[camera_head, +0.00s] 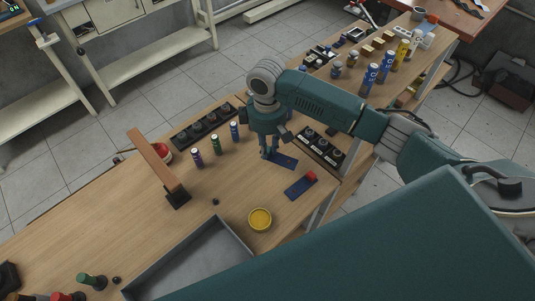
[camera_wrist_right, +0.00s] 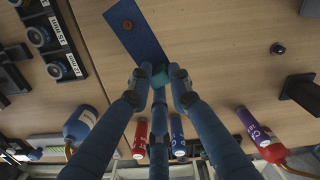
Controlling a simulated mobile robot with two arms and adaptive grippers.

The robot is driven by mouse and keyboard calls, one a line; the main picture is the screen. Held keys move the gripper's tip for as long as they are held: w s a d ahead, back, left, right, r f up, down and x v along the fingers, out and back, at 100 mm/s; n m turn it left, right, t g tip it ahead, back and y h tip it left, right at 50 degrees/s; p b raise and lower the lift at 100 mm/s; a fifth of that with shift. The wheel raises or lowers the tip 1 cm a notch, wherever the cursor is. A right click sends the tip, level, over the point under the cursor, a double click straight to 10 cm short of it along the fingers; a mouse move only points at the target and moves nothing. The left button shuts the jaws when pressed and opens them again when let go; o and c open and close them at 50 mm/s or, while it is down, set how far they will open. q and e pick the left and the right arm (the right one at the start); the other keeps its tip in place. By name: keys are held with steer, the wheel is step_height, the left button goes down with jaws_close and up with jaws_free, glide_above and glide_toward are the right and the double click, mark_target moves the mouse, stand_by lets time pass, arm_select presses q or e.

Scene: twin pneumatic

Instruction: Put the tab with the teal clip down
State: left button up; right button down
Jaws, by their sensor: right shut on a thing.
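My right gripper (camera_head: 268,154) is over the wooden table, with its fingers pointing down. In the right wrist view its fingertips (camera_wrist_right: 160,82) are shut on the teal clip (camera_wrist_right: 159,76) at one end of a flat dark blue tab (camera_wrist_right: 143,42). The tab has a small reddish round spot near its far end. In the head view this tab (camera_head: 285,162) reaches out to the right of the fingers, flat and close to the tabletop; I cannot tell whether it touches. A second blue tab (camera_head: 296,190) with a red clip (camera_head: 311,176) lies nearer. My left gripper is not in view.
Black racks with round fittings stand behind (camera_head: 207,124) and right (camera_head: 320,148) of the gripper. Several upright cylinders (camera_head: 215,145) stand to the left. A yellow round dish (camera_head: 260,219) and a grey tray (camera_head: 197,259) are nearer. Bare tabletop (camera_head: 238,185) lies between.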

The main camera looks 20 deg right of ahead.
steer(key=shift+f, duration=0.35)
step_height(320, 180, down, 3)
steer(key=shift+f+p, duration=0.2)
steer(key=shift+p, duration=0.1)
steer(key=shift+f, duration=0.35)
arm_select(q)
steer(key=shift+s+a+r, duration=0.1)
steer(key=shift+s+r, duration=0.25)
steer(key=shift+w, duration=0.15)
arm_select(e)
steer(key=shift+f, duration=0.1)
steer(key=c, duration=1.6)
jaws_free()
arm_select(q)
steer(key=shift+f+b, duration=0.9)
arm_select(e)
step_height(320, 180, up, 12)
steer(key=shift+r, duration=0.15)
